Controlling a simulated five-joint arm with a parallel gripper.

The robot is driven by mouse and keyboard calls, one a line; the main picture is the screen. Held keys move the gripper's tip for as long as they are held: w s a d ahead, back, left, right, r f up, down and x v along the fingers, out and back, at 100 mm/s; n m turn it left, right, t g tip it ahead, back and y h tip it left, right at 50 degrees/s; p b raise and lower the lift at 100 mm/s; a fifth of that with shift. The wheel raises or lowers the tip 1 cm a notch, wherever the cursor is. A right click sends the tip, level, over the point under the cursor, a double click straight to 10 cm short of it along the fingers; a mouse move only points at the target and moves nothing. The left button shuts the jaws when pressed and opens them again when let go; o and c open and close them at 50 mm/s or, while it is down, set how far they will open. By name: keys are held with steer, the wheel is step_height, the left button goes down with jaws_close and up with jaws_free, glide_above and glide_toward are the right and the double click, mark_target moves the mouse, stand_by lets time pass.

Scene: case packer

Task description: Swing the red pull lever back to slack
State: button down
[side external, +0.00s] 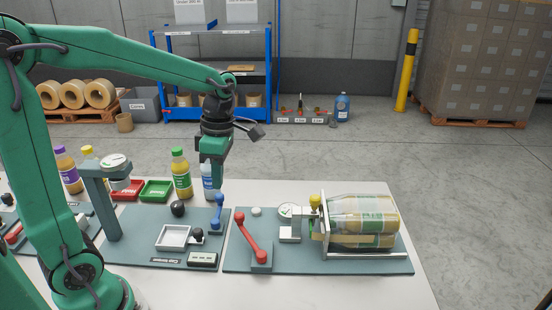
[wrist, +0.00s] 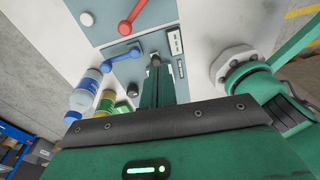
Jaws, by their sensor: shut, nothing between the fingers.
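The red lever (side external: 250,237) stands on the blue-grey board (side external: 285,262) at the right, its arm slanting from a grey block up and left to a round red knob. It also shows in the wrist view, where the red lever (wrist: 132,16) lies near the top. My gripper (side external: 218,182) is shut and empty, pointing down above and to the left of the red lever, apart from it. In the wrist view the fingertips of my gripper (wrist: 155,62) sit below the red lever.
A blue lever (side external: 217,213) stands close under my gripper, left of the red one. Right of the red lever are a dial gauge (side external: 287,211) and a clamped stack of bottles (side external: 365,216). A green-capped bottle (side external: 181,175) and trays stand behind at the left.

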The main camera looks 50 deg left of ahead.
steer(key=w+f+n, duration=0.1)
steer(key=n, duration=0.2)
steer(key=f+n+g, duration=0.1)
steer(key=n, duration=0.2)
steer(key=w+a+f+n+g, duration=0.1)
steer(key=n, duration=0.1)
steer(key=shift+w+a+f+n, duration=0.1)
steer(key=shift+w+f+n, duration=0.2)
steer(key=shift+f+n, duration=0.1)
steer(key=x, duration=1)
steer(key=shift+w+a, duration=0.15)
steer(key=shift+w, duration=0.15)
steer(key=shift+w+f, duration=0.1)
steer(key=shift+w, duration=1.5)
steer(key=shift+w, duration=0.15)
